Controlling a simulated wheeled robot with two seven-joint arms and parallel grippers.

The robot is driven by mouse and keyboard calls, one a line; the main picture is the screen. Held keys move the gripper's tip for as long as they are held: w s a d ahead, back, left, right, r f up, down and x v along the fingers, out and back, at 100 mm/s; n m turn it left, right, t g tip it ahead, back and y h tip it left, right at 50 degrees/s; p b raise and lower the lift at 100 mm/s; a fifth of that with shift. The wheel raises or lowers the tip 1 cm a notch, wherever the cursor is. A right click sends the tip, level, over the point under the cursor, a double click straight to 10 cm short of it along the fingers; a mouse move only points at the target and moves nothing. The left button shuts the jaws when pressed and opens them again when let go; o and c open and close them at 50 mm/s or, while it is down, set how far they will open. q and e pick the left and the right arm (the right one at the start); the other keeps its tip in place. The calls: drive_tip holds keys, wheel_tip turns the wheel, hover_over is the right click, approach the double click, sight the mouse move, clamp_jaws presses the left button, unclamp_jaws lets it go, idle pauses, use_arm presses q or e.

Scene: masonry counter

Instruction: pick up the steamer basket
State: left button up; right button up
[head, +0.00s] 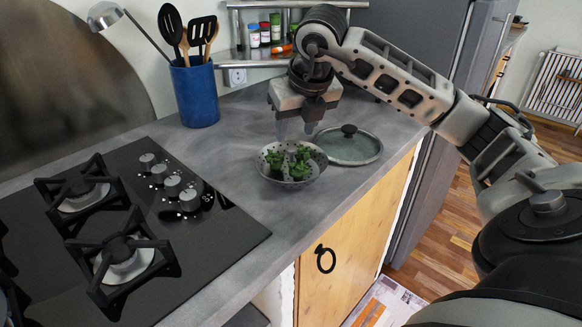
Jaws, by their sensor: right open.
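The steamer basket (263,168) is a round, perforated grey metal bowl on the grey counter, right of the cooktop. Several pieces of green broccoli (274,159) lie in it. My right gripper (296,129) is just above and behind the basket's far rim, pointing down. Its fingers are apart with nothing between them. From this angle I cannot tell whether a fingertip touches the rim. My left gripper is not in view.
A lid with a dark knob (349,147) lies right of the basket, close to it. A black gas cooktop (228,236) is at left. A blue utensil holder (196,95) and a spice shelf (245,54) stand at the back. The counter edge is in front.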

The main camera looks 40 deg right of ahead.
sight(292, 149)
drive_tip(key=shift+p+x, duration=0.35)
drive_tip(key=shift+x, duration=2.7)
drive_tip(key=shift+d+r, duration=0.1)
drive_tip(key=shift+d, duration=0.05)
clamp_jaws()
